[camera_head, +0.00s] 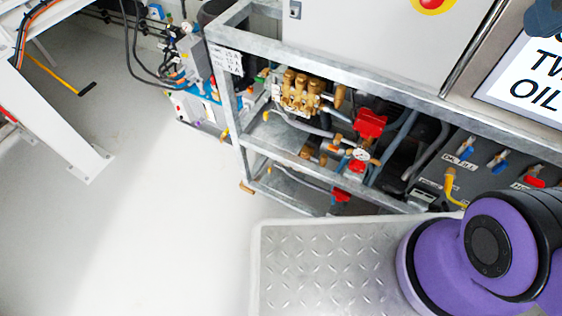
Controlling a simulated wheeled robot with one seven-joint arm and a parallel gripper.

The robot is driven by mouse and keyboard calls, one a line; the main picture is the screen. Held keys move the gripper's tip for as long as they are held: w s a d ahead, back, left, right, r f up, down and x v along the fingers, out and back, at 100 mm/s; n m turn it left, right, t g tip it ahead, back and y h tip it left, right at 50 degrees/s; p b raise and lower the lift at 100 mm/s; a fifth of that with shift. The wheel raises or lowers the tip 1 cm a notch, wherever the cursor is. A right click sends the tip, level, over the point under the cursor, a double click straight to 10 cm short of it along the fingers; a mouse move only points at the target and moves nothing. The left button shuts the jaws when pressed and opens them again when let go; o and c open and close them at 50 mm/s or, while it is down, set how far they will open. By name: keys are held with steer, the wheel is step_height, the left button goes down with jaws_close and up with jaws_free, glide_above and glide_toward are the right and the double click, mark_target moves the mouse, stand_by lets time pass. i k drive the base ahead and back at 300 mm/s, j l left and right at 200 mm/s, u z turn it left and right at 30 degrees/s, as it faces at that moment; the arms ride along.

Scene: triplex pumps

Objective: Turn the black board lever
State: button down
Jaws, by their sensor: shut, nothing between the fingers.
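A dark board (430,180) stands at the right, under the frame's top rail, tilted in the picture. It carries a blue-handled lever (466,153), a second blue-handled lever (499,160) and a red-handled lever (535,182). A yellow bent piece (450,183) sits at its left part. White labels sit beside the levers. I cannot tell which lever the task means. My purple and black arm covers the lower right and hides part of the board. My gripper is out of view.
A galvanised frame (228,115) holds a brass pump (300,92) and red valve handles (369,124). A grey cabinet (380,35) stands above. A metal tread plate (325,265) lies in front. The pale floor at left (120,230) is clear.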

mark_target(444, 205)
steer(key=k, duration=0.15)
steer(key=j, duration=1.1)
steer(key=k+z, duration=0.1)
steer(key=z, duration=1.5)
steer(key=i+l+u, duration=0.15)
steer(key=i, duration=0.75)
steer(key=k+j+z, duration=0.2)
steer(key=k, duration=0.25)
